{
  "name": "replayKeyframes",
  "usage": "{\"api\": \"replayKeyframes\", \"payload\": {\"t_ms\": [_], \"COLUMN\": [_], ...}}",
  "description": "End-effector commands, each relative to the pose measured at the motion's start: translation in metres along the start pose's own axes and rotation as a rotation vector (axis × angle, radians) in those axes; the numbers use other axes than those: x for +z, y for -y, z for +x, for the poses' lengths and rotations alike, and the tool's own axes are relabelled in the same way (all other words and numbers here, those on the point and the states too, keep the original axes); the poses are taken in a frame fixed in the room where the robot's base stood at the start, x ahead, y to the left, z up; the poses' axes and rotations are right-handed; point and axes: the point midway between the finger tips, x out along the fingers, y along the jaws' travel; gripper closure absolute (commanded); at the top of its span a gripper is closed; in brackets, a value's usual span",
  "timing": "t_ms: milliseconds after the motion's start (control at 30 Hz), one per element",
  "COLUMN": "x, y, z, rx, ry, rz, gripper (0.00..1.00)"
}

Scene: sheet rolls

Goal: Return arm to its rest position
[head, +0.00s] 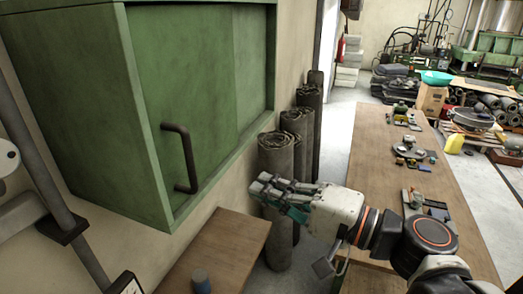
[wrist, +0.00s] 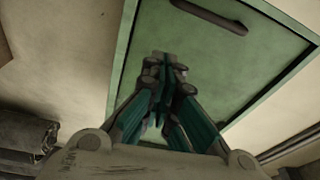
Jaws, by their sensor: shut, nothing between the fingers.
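My gripper (head: 265,187) is stretched out to the left in the head view, in front of the dark sheet rolls and above the small wooden table's right corner. Its fingers are shut with nothing between them. In the wrist view my gripper (wrist: 168,62) points toward the green cabinet (wrist: 220,75), with its fingers together. The green cabinet (head: 85,100) hangs on the wall at the left of the head view, its door closed, with a dark handle (head: 182,160). My gripper appears apart from the handle.
Rolled dark sheets (head: 276,160) stand against the wall behind my gripper. A long workbench (head: 375,150) with tools runs along the right, under my arm. Floor shows between wall and bench.

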Motion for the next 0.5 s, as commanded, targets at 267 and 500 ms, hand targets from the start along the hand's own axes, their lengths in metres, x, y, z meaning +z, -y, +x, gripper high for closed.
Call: {"api": "replayKeyframes", "payload": {"t_ms": [267,500], "x": [0.016,0.019], "y": [-0.117,-0.231], "z": [-0.012,-0.047], "rx": [0.27,0.582], "ry": [0.016,0.023], "rz": [-0.121,-0.277], "gripper": [1.0,1.0]}}
